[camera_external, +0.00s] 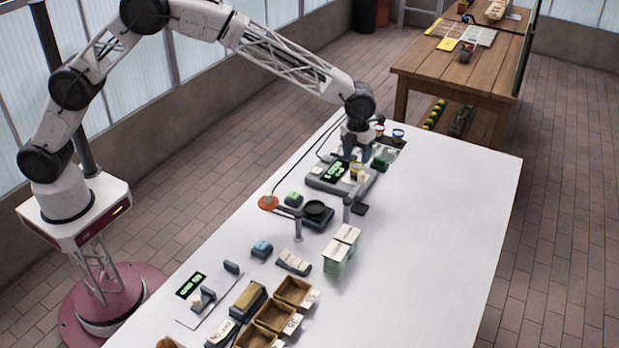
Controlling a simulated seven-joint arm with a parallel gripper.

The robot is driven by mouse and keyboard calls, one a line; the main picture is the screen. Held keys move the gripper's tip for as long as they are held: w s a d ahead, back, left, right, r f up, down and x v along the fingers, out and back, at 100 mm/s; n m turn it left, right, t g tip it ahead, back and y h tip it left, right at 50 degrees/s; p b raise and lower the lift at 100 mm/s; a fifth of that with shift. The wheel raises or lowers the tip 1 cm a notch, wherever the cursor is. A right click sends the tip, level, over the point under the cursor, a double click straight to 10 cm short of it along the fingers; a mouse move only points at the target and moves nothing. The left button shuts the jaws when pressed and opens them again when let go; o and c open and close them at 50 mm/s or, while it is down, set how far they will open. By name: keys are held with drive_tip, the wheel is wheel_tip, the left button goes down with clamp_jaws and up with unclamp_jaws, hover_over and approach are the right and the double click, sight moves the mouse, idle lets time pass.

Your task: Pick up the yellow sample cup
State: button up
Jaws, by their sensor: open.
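A small cup with yellow on it (356,171), which looks like the yellow sample cup, stands by the grey device with a green display (335,170) at the far part of the white table. My gripper (355,157) points down right above or around this cup. Its jaws are open. The fingers partly hide the cup, and I cannot tell whether they touch it.
A blue-rimmed cup (398,135) and a brownish cup (379,130) stand just behind my gripper. A green block (380,163) is close on its right. The white table (430,220) is clear to the right.

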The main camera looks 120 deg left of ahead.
sight(357, 171)
drive_tip(key=shift+f, duration=0.95)
drive_tip(key=shift+f, duration=0.15)
drive_tip(key=shift+w+a+f, duration=0.1)
drive_tip(key=shift+w+f, duration=0.05)
drive_tip(key=shift+f, duration=2.35)
drive_tip(key=c, duration=0.7)
drive_tip(key=shift+r, duration=0.2)
